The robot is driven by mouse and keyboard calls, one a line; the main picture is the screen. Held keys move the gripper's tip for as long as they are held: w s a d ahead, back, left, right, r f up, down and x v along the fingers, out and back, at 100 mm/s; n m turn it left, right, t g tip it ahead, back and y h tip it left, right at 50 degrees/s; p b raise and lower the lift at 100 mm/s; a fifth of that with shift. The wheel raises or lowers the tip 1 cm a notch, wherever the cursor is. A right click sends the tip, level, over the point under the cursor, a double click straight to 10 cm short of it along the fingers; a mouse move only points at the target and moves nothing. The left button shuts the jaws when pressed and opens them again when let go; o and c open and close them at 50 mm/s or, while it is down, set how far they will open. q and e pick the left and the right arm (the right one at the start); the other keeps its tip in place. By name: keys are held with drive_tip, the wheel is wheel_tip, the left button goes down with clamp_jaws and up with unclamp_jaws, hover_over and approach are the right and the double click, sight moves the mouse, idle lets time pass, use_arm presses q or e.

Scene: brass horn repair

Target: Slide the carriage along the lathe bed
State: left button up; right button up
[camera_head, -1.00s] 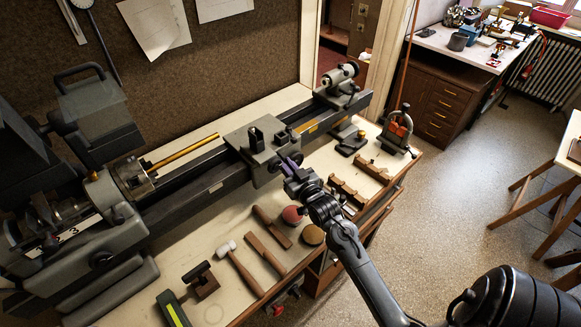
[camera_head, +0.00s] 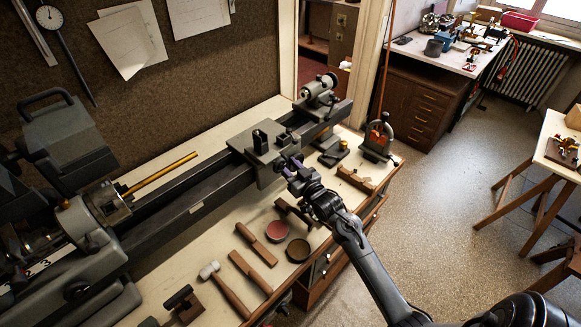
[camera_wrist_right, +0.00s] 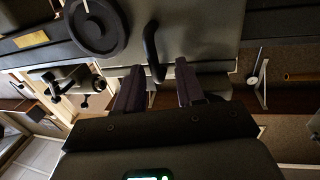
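The lathe carriage (camera_head: 262,148) is a grey block with a dark upright post, sitting across the long dark lathe bed (camera_head: 190,195). It stands nearer the tailstock (camera_head: 318,92) than the chuck (camera_head: 105,205). My right gripper (camera_head: 285,163) is at the carriage's front face. In the right wrist view its two dark purple fingers (camera_wrist_right: 160,88) are apart. A curved dark handle (camera_wrist_right: 152,48) on the carriage reaches down between them, with a gap visible beside it. A round black handwheel (camera_wrist_right: 95,25) is just to the left. My left gripper is out of view.
On the bench in front of the bed lie a mallet (camera_head: 222,290), wooden tools, a red round tin (camera_head: 277,231) and a brown one (camera_head: 298,250). A small clamp-like tool (camera_head: 378,138) stands at the bench's right end. A brass-coloured rod (camera_head: 160,174) extends from the chuck.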

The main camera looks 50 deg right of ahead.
drive_tip(key=v, duration=1)
drive_tip(key=shift+s+p, duration=0.3)
drive_tip(key=shift+s, duration=0.1)
drive_tip(key=shift+c, duration=0.5)
